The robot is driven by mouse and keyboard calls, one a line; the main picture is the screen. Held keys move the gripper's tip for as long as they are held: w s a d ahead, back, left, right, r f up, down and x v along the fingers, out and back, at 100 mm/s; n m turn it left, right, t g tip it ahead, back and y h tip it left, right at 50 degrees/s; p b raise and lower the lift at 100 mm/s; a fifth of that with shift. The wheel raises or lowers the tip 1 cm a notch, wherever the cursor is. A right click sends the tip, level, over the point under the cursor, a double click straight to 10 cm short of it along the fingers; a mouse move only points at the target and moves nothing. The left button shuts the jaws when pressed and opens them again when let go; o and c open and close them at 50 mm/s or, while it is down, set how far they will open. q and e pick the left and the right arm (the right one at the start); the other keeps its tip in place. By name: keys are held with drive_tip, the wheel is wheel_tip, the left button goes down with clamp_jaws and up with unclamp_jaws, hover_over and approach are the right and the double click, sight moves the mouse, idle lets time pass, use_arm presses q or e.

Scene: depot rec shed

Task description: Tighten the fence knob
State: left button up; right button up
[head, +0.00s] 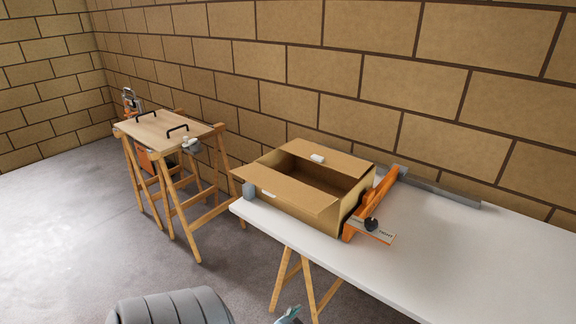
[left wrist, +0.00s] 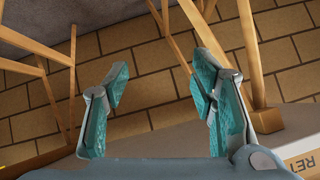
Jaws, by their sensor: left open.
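The fence knob (head: 371,224) is small and dark. It sits at the near end of an orange fence (head: 371,200), by a pale labelled plate (head: 384,236), on the white table. My left gripper (left wrist: 158,88) is open and empty in the left wrist view, its teal-padded fingers apart. In the head view only a teal tip of the gripper (head: 289,315) shows at the bottom edge, in front of the table and well short of the knob. The knob does not show in the left wrist view. My right gripper is not in view.
An open cardboard box (head: 305,185) stands on the white table (head: 460,270), close left of the fence. Wooden trestle legs (head: 284,277) stand below. The table's right part is clear. A wooden-topped stand (head: 160,127) is further left.

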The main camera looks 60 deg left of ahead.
use_arm(q)
drive_tip(key=s+d+f+g+h+p, duration=0.1)
drive_tip(key=s+d+f+g, duration=0.1)
drive_tip(key=s+f, duration=0.4)
drive_tip(key=shift+f+m, duration=0.25)
drive_tip(key=shift+m, duration=0.05)
